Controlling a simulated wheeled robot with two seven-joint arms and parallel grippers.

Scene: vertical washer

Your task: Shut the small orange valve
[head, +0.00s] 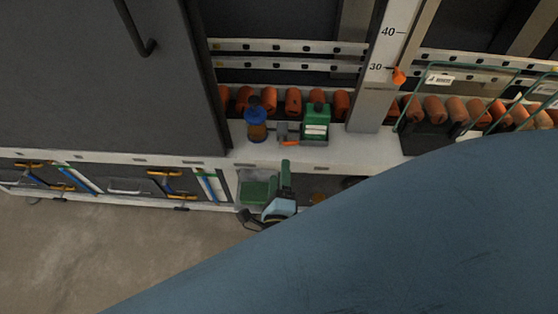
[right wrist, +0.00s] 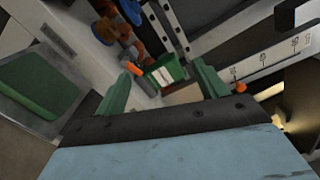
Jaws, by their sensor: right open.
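A small orange handle (head: 290,143), likely the valve, sits low beside a green box with a white label (head: 316,122) on the white ledge. In the right wrist view the orange handle (right wrist: 134,68) shows between my fingers, left of the labelled green box (right wrist: 165,71). My right gripper (head: 286,174) is below and in front of the ledge, apart from the handle. Its two green fingers in the right wrist view (right wrist: 160,80) are open with nothing between them. My left gripper is not in view.
A blue-topped bottle (head: 256,122) stands left of the green box. An orange pointer (head: 398,76) is on the upright scale (head: 380,68). Several orange rollers (head: 293,101) line the back. A dark door panel (head: 110,80) stands at left. My blue arm hides the lower right.

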